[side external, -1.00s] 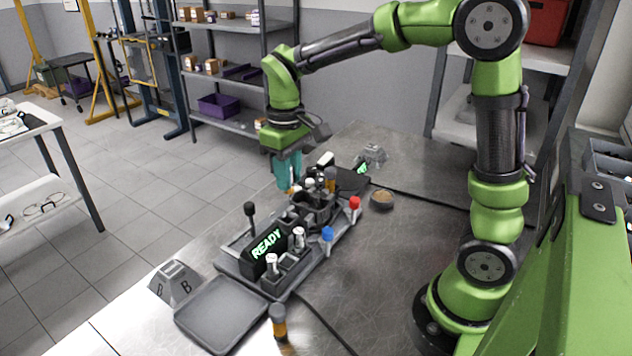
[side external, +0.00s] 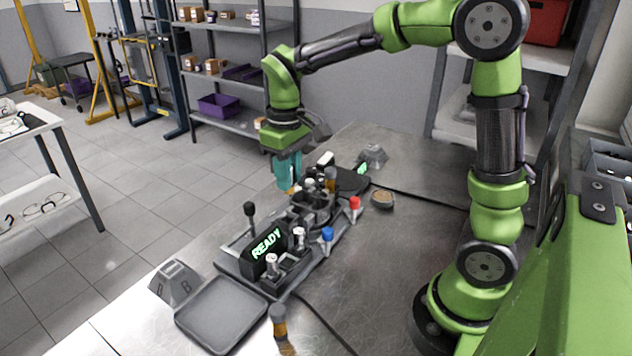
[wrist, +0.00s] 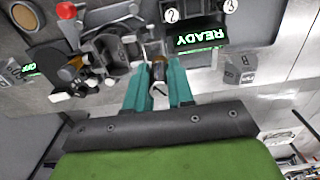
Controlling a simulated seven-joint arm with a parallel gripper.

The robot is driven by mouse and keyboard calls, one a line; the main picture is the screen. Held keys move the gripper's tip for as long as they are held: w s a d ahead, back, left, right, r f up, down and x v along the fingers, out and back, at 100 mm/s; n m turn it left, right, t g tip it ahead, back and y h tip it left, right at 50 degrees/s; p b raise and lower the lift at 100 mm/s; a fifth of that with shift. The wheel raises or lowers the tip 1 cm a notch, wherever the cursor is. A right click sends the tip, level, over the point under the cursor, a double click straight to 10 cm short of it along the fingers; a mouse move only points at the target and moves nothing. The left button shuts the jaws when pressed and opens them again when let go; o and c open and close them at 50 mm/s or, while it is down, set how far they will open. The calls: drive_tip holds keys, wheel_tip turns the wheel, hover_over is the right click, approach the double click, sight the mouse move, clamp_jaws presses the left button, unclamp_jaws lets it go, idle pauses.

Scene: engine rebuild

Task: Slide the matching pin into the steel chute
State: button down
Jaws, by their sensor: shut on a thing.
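My gripper (side external: 287,186) is at the far-left side of the dark fixture (side external: 232,262), low beside its round central part. In the side view the held pin is mostly hidden by the fingers. The fixture's central holders (wrist: 112,50) lie just beyond the fingers in the wrist view. I cannot tell which part is the steel chute, or whether the pin touches it.
A READY display (side external: 267,244) and black-knobbed lever (side external: 250,212) stand on the fixture. An orange-banded pin (side external: 279,322) stands near an empty tray (side external: 222,314).

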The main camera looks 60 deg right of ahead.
idle(0.4)
wheel_tip(320, 180, down, 7)
drive_tip(key=w+d, duration=0.1)
drive_tip(key=w, duration=0.1)
drive_tip(key=shift+d+f, duration=0.2)
drive_tip(key=shift+d, duration=0.05)
idle(0.3)
drive_tip(key=shift+f, duration=1.3)
idle(2.2)
idle(0.4)
drive_tip(key=shift+c, duration=2.4)
unclamp_jaws()
drive_tip(key=shift+a, duration=0.1)
drive_tip(key=shift+a, duration=0.15)
drive_tip(key=shift+r, duration=0.1)
